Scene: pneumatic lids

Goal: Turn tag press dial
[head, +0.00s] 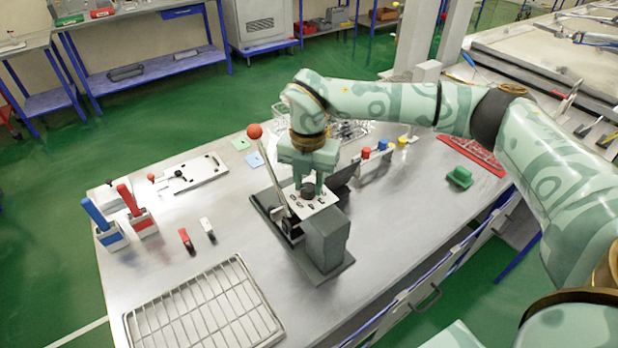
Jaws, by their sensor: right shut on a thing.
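The tag press (327,238) stands near the middle of the steel table, a grey body on a dark base plate. Its long lever with a red ball knob (254,131) leans up and to the left. The dark round dial (308,191) sits on the press's light top plate, partly hidden by fingers. My right gripper (308,186) points down over the press, its fingers closed on the dial from both sides. The dial's marking cannot be read. My left gripper is out of view.
A wire rack (205,312) lies at the front left. Blue- and red-handled tools in holders (143,223) stand at the left edge. Small red (186,239) and white (207,228) pieces lie left of the press. A green block (459,177) lies to the right.

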